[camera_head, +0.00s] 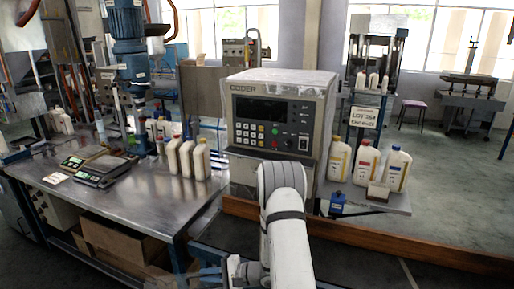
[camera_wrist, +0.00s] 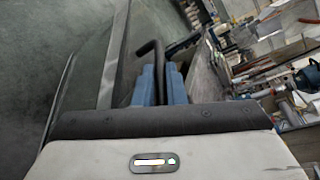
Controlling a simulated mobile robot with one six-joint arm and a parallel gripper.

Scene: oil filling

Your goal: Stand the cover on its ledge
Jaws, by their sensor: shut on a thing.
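My gripper (camera_wrist: 160,82) shows in the wrist view with its two blue fingers close together around a dark bent handle (camera_wrist: 151,48). The handle appears to belong to the cover, whose outline I cannot make out clearly. In the head view my gripper (camera_head: 207,275) is low at the bottom edge, in front of the steel table's near right corner. A faint, see-through shape seems to hang to its left there. The grip itself is too small to read in the head view. I cannot tell which surface is the cover's ledge.
A steel table (camera_head: 125,205) holds scales (camera_head: 100,170) and white bottles (camera_head: 187,160). The CODER machine (camera_head: 280,115) stands in the middle. A small shelf (camera_head: 392,207) with bottles is to its right. A brown rail (camera_head: 400,247) runs along the right front. Open floor lies beyond.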

